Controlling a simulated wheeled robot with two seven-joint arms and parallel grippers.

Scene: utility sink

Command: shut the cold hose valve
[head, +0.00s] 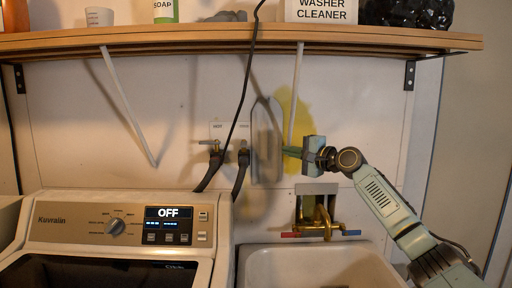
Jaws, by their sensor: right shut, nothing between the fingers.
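Two hose valves sit side by side on a pale wall plate (230,131) above the washer. The left one, the hot valve (214,151), has a grey lever lying sideways. The right one, the cold valve (243,154), has a dark hose (239,180) running down from it; its lever is too small and dim to read. A black cord passes just in front of the plate. My right gripper (285,151) is shut and empty, pointing left, to the right of the cold valve and apart from it in the picture. My left gripper is out of view.
A grey elongated panel (266,140) on the wall lies between the valve and my gripper. The washer (125,235) reads OFF below. A brass faucet (319,226) with red and blue handles stands over the sink (310,255). A wooden shelf (210,38) crosses above.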

